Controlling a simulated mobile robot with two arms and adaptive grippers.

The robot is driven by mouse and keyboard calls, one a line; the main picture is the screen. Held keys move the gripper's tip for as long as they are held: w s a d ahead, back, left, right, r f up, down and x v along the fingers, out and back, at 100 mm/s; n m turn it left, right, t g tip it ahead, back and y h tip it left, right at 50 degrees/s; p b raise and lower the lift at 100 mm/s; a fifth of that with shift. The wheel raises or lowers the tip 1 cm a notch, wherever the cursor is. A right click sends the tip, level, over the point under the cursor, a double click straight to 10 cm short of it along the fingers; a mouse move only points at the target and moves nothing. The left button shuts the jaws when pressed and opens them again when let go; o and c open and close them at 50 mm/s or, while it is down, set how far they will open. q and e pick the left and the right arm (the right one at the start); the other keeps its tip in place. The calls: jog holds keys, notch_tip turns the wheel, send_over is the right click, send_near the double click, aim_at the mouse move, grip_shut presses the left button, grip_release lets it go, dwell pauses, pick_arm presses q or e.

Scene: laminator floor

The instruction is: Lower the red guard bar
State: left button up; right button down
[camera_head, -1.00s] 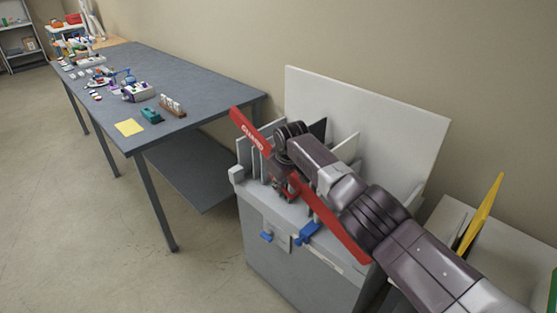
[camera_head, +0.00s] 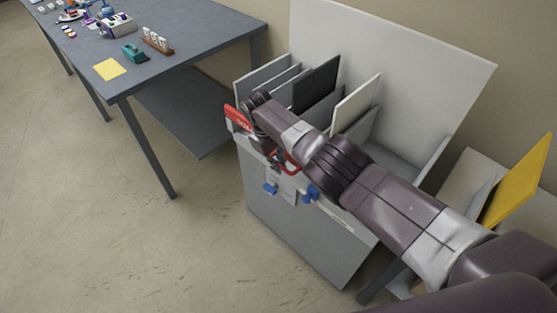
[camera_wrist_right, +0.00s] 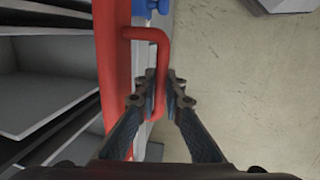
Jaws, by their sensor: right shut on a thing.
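The red guard bar (camera_head: 237,117) runs along the front top edge of the grey slotted unit (camera_head: 310,232). In the head view my right arm hides most of it, and only its left end and red handle (camera_head: 291,166) show. In the right wrist view the bar (camera_wrist_right: 113,60) runs along the left side, with its U-shaped handle (camera_wrist_right: 160,50) sticking out to the right. My right gripper (camera_wrist_right: 162,92) is shut on that handle, one finger on each side; in the head view the gripper (camera_head: 279,157) is partly hidden. My left gripper is not in view.
Upright grey, black and white panels (camera_head: 316,84) stand in the unit's slots before a white back board (camera_head: 400,65). Blue clips (camera_head: 312,193) sit on its front. A dark table (camera_head: 190,40) stands left, a yellow panel (camera_head: 520,180) right. The floor in front is clear.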

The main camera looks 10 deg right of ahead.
jog(key=c, duration=2.2)
grip_release()
jog(key=shift+s+f, duration=0.25)
jog(key=shift+f, duration=0.2)
jog(key=shift+c, duration=0.2)
jog(key=shift+o, duration=1.1)
jog(key=shift+w, duration=0.2)
jog(key=shift+r, duration=0.25)
jog(key=v, duration=1.1)
jog(key=shift+r, duration=0.3)
jog(key=shift+a+f, duration=0.1)
